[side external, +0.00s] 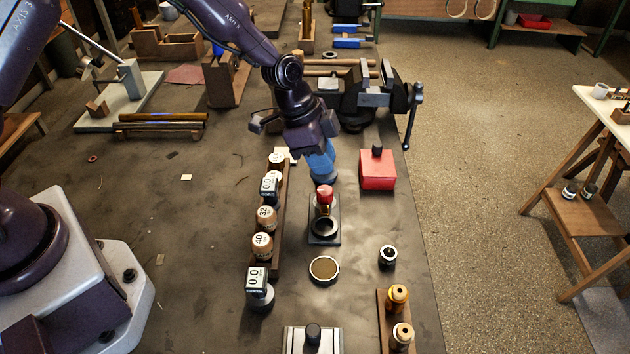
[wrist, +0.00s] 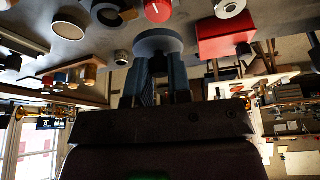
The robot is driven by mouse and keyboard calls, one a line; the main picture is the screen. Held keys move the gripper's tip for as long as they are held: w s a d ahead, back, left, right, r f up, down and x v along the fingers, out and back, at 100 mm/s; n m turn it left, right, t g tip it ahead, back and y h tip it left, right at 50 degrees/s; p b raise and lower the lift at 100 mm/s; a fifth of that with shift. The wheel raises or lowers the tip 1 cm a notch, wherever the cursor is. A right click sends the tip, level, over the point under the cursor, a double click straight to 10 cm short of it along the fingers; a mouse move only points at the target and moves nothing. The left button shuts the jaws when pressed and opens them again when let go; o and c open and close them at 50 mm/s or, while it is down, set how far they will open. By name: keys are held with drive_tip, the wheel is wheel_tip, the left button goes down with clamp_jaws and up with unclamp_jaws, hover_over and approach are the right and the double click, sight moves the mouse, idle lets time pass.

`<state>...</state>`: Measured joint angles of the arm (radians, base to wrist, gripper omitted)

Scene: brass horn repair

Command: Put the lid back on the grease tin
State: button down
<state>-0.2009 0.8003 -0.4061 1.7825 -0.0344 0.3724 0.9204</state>
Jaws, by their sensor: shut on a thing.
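The grease tin (side external: 324,268) stands open on the dark bench in the side external view, a low round tin with brown grease inside. My gripper (side external: 321,160) is above the bench, farther back than the tin, with its blue fingers pointing down. In the wrist view my gripper (wrist: 160,66) is shut on a blue-grey round disc, the lid (wrist: 158,40). In the side external view the lid (side external: 325,179) shows only partly below the fingers.
A red-topped piece (side external: 325,194) on a dark stand with a ring lies between my gripper and the tin.

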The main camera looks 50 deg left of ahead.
drive_tip(key=w+a+n+t+y, duration=0.2)
drive_tip(key=w+a+n, duration=0.3)
drive_tip(key=w+a, duration=0.5)
drive_tip(key=shift+d+f, duration=0.2)
drive_tip(key=shift+f, duration=2.95)
drive_tip(key=shift+f, duration=0.2)
drive_tip(key=shift+c, duration=2.4)
unclamp_jaws()
wheel_tip(320, 180, up, 7)
